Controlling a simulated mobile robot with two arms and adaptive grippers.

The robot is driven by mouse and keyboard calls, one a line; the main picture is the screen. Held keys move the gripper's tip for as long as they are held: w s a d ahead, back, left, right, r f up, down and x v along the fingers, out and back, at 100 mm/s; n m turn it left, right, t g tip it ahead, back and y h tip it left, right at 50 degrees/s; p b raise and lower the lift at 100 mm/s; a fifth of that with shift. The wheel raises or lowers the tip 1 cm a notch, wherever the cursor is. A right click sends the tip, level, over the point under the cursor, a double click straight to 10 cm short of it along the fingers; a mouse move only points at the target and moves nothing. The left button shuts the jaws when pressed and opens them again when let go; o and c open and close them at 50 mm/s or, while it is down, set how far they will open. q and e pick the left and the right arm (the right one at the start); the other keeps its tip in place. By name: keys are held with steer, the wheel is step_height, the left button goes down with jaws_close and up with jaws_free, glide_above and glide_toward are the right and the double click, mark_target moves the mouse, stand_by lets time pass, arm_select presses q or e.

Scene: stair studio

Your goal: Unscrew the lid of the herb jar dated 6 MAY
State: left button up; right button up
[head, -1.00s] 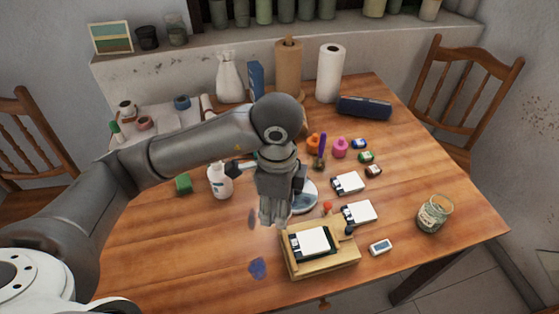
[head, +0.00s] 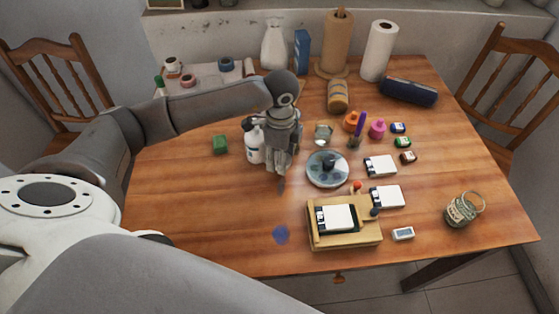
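A glass jar (head: 458,212) with a pale label and greenish contents stands at the table's right front; its rim looks like an open ring. No date is readable on either, so I cannot tell which is dated 6 MAY. My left gripper (head: 281,170) points down over the middle of the table, between the white bottle and the round plate, away from both jars. Its fingers are too small to tell whether they are open. My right gripper is not in view.
The white bottle (head: 254,143) is close left of my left gripper and the round plate (head: 320,181) close right. A wooden tray (head: 346,240), white cards (head: 381,166) and small paint pots (head: 377,129) crowd the middle right. The left front of the table is mostly clear.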

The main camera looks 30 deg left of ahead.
arm_select(q)
steer(key=f, duration=0.2)
steer(key=f+p, duration=0.1)
steer(key=shift+w+a+f, duration=0.1)
steer(key=shift+a+f, duration=0.1)
steer(key=shift+a, duration=0.05)
steer(key=shift+f, duration=0.2)
steer(key=shift+f, duration=0.2)
steer(key=o, duration=0.9)
steer(key=shift+r, duration=0.1)
steer(key=shift+c, duration=0.2)
steer(key=shift+r, duration=0.1)
